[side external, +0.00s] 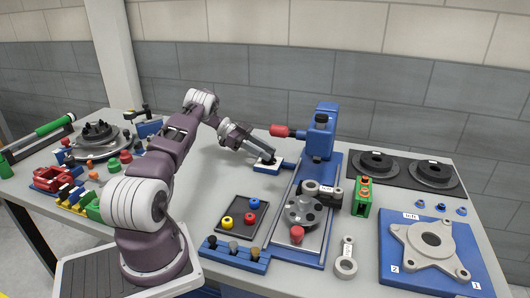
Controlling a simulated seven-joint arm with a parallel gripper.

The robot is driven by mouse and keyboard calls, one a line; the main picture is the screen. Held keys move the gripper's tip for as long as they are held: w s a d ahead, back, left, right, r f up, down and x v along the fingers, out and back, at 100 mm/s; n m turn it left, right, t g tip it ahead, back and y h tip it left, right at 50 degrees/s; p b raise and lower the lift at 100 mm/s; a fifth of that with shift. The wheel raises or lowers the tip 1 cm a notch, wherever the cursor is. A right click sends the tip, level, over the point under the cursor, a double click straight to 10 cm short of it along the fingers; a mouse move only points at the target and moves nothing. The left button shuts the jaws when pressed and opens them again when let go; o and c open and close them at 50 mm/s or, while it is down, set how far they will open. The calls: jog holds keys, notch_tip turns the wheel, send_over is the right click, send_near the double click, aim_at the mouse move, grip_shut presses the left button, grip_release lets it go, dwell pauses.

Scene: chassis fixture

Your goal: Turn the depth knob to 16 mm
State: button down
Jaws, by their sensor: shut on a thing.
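My gripper (266,154) reaches down to the right at the middle of the table. It is shut on a small black knob (269,161), which I take to be the depth knob. The knob sits on a white plate (260,169) on a blue base, beside the blue press-like machine (321,132). My fingers partly cover the knob. The scale marks and the knob's setting are too small to read.
A red-ended handle (279,131) sticks out from the machine just right of my gripper. A black tray (232,228) with coloured discs lies in front. A blue fixture board (391,271) with a grey flange is at the right. Tools crowd the left side.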

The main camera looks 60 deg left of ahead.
jog(key=shift+m+g, duration=0.3)
jog(key=c, duration=1)
grip_release()
jog(key=shift+h, duration=0.3)
jog(key=v, duration=0.4)
jog(key=shift+s+a, duration=0.2)
jog(key=shift+a, duration=0.05)
notch_tip(320, 180, up, 7)
jog(key=shift+a+r, duration=0.1)
jog(key=shift+r, duration=0.1)
